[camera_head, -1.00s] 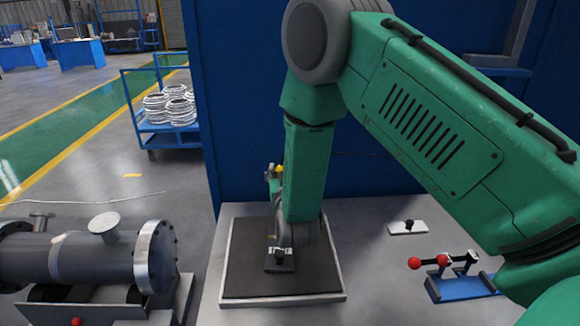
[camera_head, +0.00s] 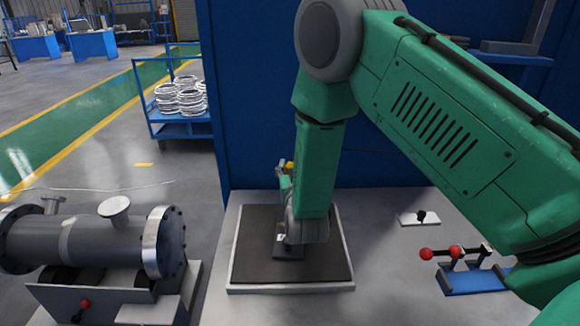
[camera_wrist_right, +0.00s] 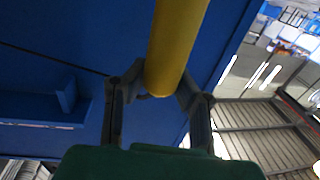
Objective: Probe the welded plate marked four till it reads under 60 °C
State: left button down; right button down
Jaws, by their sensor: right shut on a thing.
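My right gripper (camera_wrist_right: 161,92) is shut around a yellow cylinder (camera_wrist_right: 176,45), seen in the right wrist view. In the head view the gripper (camera_head: 284,174) shows only as a small part left of my green forearm, with a bit of yellow at it. The far end of the yellow thing is not visible. A small dark plate (camera_head: 287,254) with a raised fitting lies on the black mat (camera_head: 255,270), partly hidden by my wrist. No number or temperature reading is legible. My left gripper is not in view.
The mat sits in a pale-rimmed tray. To its right are a white plate with a black knob (camera_head: 421,219) and a blue-based clamp with red handles (camera_head: 470,280). A grey flanged shell (camera_head: 95,245) stands left. A blue wall (camera_head: 255,110) rises behind.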

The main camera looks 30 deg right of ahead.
jog(key=shift+f+b, duration=0.35)
jog(key=shift+f, duration=0.2)
dwell(0.9)
jog(key=shift+r, duration=0.15)
jog(key=shift+r+p, duration=2.55)
jog(key=shift+r, duration=0.9)
jog(key=shift+f, duration=0.1)
